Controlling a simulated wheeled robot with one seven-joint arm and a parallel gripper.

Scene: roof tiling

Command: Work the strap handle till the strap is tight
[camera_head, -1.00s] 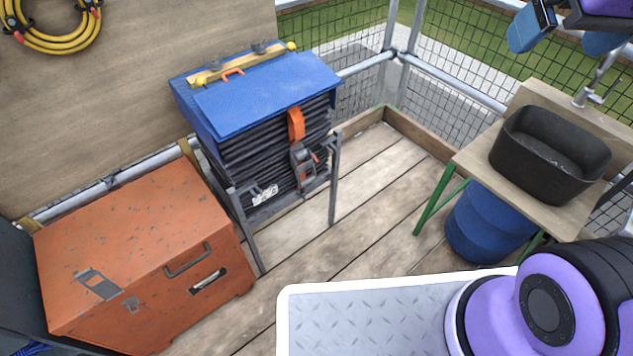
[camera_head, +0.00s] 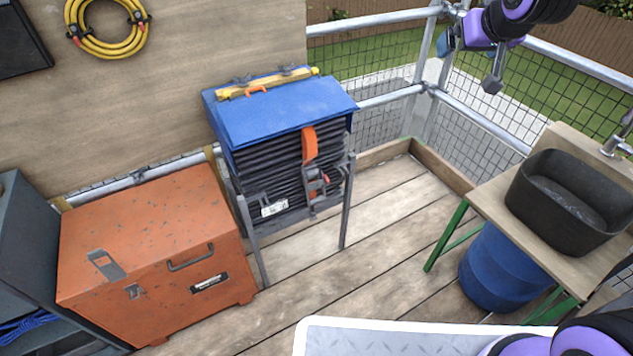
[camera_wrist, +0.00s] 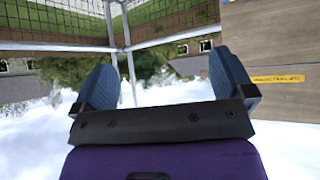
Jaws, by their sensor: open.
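A stack of dark tiles (camera_head: 265,165) sits on a grey metal stand, with a blue cover (camera_head: 280,112) over its top. An orange strap (camera_head: 309,146) runs down its front face from under the cover. A grey ratchet with its strap handle (camera_head: 315,183) hangs on the strap, low on the front right of the stack. Whether the strap is taut is too small to tell. My gripper is raised at the upper right in the head view, well apart from the stack. In the wrist view my gripper (camera_wrist: 166,82) has its two blue fingers wide apart, with nothing between them.
An orange toolbox (camera_head: 150,240) stands left of the stack. At the right is a wooden bench with a black basin (camera_head: 570,200) and a blue barrel (camera_head: 500,268) below. A mesh fence with rails closes the back. The plank floor (camera_head: 370,235) between is clear.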

